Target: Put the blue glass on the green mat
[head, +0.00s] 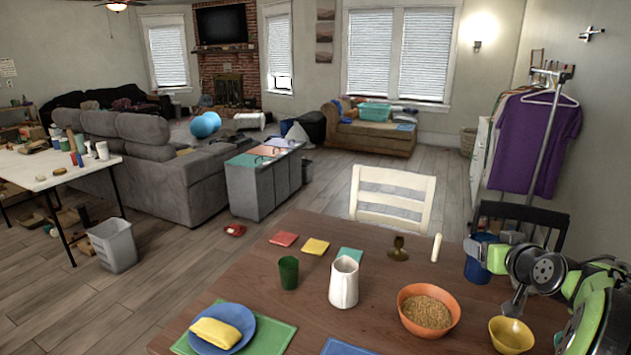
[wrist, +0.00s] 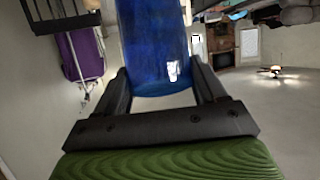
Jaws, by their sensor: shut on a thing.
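The blue glass (head: 477,268) is held in my gripper (head: 486,251) above the right side of the wooden table. In the wrist view the blue glass (wrist: 153,45) sits between the two dark fingers (wrist: 163,92), which are shut on it. Part of the glass is hidden by the gripper in the head view. A small green-teal square mat (head: 349,254) lies flat behind the white pitcher, partly covered by it in view. A larger green mat (head: 282,338) lies at the front left under a blue plate (head: 240,318). My gripper is well to the right of both.
A white pitcher (head: 344,283), green cup (head: 288,272), brown goblet (head: 398,250), orange bowl (head: 428,328) and yellow bowl (head: 510,335) stand on the table (head: 262,280). Red (head: 284,239) and yellow (head: 315,246) square mats lie left of the green-teal one. A white chair (head: 391,221) stands behind.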

